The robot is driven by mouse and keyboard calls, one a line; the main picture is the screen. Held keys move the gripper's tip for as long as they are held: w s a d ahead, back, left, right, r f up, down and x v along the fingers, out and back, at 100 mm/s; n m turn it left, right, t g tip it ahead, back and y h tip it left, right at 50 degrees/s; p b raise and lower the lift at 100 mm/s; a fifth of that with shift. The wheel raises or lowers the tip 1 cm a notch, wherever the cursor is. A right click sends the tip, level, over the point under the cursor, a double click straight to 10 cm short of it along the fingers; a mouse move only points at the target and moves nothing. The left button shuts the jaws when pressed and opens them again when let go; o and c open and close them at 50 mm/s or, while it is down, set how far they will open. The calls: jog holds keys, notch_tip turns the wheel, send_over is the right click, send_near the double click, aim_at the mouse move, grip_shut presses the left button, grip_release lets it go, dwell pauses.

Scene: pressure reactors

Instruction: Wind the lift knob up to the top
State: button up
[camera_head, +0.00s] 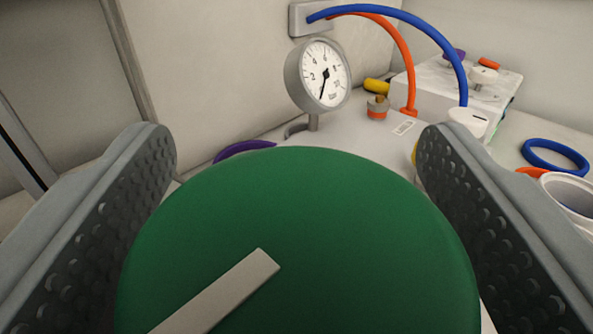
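A large green round knob (330,220) fills the lower middle of the view, close to the camera. A pale bar-shaped mark (222,290) runs on its top from the lower left toward its centre. I take it as the lift knob; no label shows on it. My gripper (295,160) has its two grey dimpled fingers on either side of the knob, left and right. The fingers stand wide apart, and a thin light gap shows between the knob and the right finger. The knob's near edge is cut off by the frame.
A round pressure gauge (322,75) stands behind the knob. Blue (440,45) and orange (400,50) hoses arch from a wall plate (310,18) to a white box (435,80). A blue ring (555,156) and a white cup (570,200) are at the right.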

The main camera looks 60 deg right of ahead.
jog(key=shift+a, duration=0.1)
jog(key=v, duration=1.7)
jog(key=shift+a, duration=0.15)
jog(key=s+a+r+n+t+y, duration=0.25)
jog(key=a+r+t+y, duration=0.2)
jog(key=a, duration=0.25)
jog(key=s+a+r+n+t+y, duration=0.1)
jog(key=a+r+n+t+y, duration=0.25)
jog(key=a+r, duration=0.35)
jog(key=s+a+n+y, duration=0.5)
jog(key=s+a+y, duration=0.2)
jog(key=s+a, duration=0.4)
jog(key=s, duration=0.4)
jog(key=shift+a+f+n, duration=0.25)
jog(key=shift+f+n, duration=0.1)
jog(key=shift+n, duration=0.05)
jog(key=shift+w, duration=0.1)
